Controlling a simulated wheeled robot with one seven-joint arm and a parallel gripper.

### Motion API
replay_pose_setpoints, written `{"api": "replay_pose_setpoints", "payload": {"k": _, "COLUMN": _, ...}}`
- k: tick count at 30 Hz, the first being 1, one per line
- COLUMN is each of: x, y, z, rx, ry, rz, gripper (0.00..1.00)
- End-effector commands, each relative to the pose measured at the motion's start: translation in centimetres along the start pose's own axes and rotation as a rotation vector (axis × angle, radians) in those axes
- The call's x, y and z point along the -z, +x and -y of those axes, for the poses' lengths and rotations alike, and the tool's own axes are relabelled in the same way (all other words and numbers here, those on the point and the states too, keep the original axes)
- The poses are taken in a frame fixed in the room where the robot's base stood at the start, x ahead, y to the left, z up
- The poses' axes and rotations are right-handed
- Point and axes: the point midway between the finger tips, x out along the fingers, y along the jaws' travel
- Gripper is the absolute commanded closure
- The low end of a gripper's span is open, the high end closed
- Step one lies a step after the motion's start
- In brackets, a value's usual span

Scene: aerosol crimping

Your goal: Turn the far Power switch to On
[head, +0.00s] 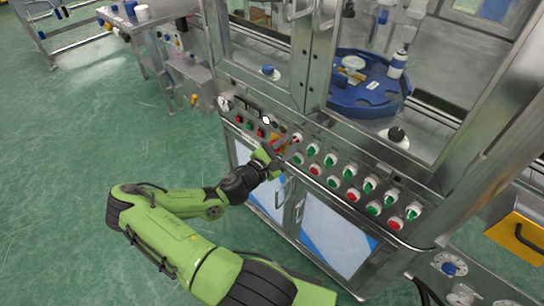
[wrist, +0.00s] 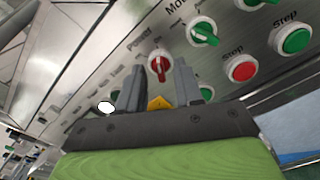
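The Power switch (wrist: 159,66) is a red knob on a white round base, under the label "Power" on the steel panel. In the head view it seems to be the small red and white knob (head: 297,138) at the upper left end of the switch rows. My gripper (wrist: 160,70) is open, its two grey fingers apart. In the wrist view the knob shows between the fingertips; I cannot tell whether they touch it. In the head view my gripper (head: 275,156) is at the panel, just left of and below the knob, and its fingertips are hard to make out.
A yellow part (wrist: 160,103) shows below, between the fingers. Above the panel stands a blue turntable (head: 366,96) behind framed doors.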

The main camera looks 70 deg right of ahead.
Motion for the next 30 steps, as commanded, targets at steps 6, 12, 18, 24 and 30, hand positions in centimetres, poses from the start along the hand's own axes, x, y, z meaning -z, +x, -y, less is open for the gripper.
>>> {"api": "replay_pose_setpoints", "payload": {"k": 6, "x": -0.1, "y": -6.4, "z": -0.2, "rx": -0.006, "ry": -0.001, "rz": -0.006, "gripper": 0.65}}
{"api": "replay_pose_setpoints", "payload": {"k": 12, "x": -0.1, "y": -11.5, "z": -0.2, "rx": -0.005, "ry": -0.001, "rz": -0.005, "gripper": 0.65}}
{"api": "replay_pose_setpoints", "payload": {"k": 18, "x": -0.1, "y": -13.7, "z": -0.1, "rx": -0.002, "ry": 0.001, "rz": -0.001, "gripper": 0.65}}
{"api": "replay_pose_setpoints", "payload": {"k": 24, "x": 0.0, "y": -13.8, "z": 0.0, "rx": 0.0, "ry": 0.001, "rz": 0.001, "gripper": 0.65}}
{"api": "replay_pose_setpoints", "payload": {"k": 30, "x": 0.0, "y": -13.8, "z": 0.0, "rx": 0.0, "ry": 0.0, "rz": 0.0, "gripper": 0.65}}
